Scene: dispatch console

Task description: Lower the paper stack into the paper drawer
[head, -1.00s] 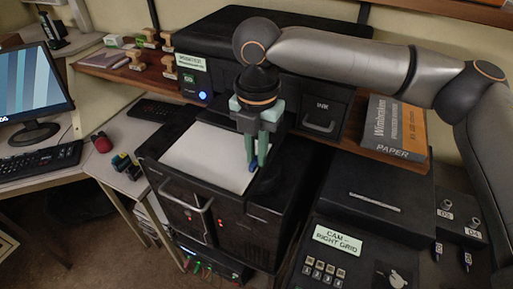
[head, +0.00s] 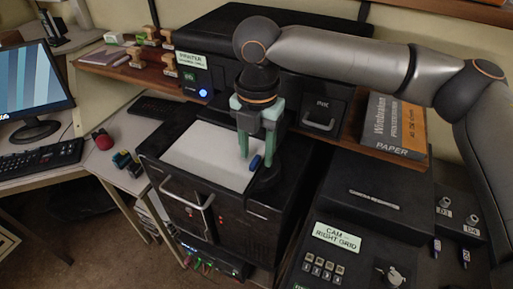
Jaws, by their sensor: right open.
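The white paper stack (head: 205,152) lies flat in the top of the black drawer unit (head: 232,222), which has a silver handle (head: 186,192) on its front. My right gripper (head: 257,157) points down over the right end of the stack. Whether the fingers touch the stack I cannot tell. My left gripper is not in view.
The black printer (head: 250,50) stands behind, with an ink door (head: 322,110). A paper package (head: 396,124) lies on the wooden shelf at right. A console labelled cam right grid (head: 338,238) stands at front right. Wooden stamps (head: 168,66) stand at the back left.

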